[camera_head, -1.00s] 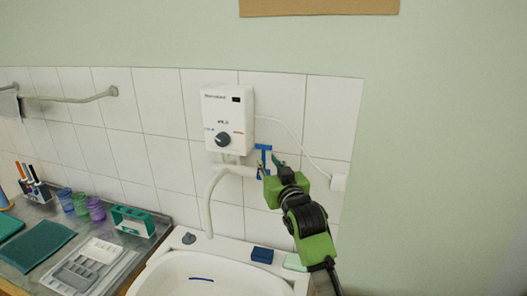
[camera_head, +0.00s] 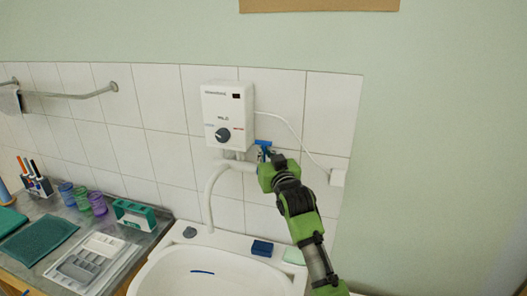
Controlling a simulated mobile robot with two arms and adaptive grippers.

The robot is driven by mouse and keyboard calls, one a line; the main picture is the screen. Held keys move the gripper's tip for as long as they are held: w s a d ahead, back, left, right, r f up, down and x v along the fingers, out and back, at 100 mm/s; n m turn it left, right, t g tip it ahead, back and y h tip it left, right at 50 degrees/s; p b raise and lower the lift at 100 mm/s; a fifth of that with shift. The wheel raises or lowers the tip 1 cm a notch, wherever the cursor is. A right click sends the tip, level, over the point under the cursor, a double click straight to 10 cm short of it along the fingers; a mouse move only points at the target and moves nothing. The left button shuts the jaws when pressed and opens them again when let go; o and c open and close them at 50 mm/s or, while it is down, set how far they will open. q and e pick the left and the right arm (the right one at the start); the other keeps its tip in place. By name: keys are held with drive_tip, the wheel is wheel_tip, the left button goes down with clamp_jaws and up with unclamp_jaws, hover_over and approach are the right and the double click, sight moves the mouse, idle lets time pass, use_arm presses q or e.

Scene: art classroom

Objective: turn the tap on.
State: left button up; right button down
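The white tap spout (camera_head: 209,190) curves down from under a white water heater (camera_head: 228,112) on the tiled wall, above the basin. The tap's blue handle (camera_head: 263,143) sits at the right end of the tap, and only its upper part shows. My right gripper (camera_head: 266,161) is right at the handle and covers its lower part. Its fingers are mostly hidden behind its green body, so I cannot tell whether they touch or grip the handle. No water shows at the spout. My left gripper is not in view.
A white basin (camera_head: 170,274) lies below the spout, with a dark blue block (camera_head: 262,248) and a pale green block (camera_head: 294,256) on its rim. A white cable (camera_head: 297,134) hangs right of the heater. The counter at left holds cups and a white tray (camera_head: 84,266).

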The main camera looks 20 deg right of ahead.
drive_tip(key=shift+f, duration=0.15)
drive_tip(key=n+t+b, duration=0.1)
drive_tip(key=b, duration=0.2)
drive_tip(key=s+a+t+b, duration=0.1)
drive_tip(key=b, duration=0.2)
drive_tip(key=shift+s+f+n, duration=0.2)
drive_tip(key=shift+f+n, duration=0.1)
drive_tip(key=shift+n, duration=0.1)
drive_tip(key=shift+s+a+r+n+t+b, duration=0.1)
drive_tip(key=shift+s+r+n+t+b, duration=0.2)
drive_tip(key=shift+t+b, duration=0.5)
drive_tip(key=c, duration=2.2)
unclamp_jaws()
drive_tip(key=shift+o, duration=0.2)
drive_tip(key=shift+w, duration=0.1)
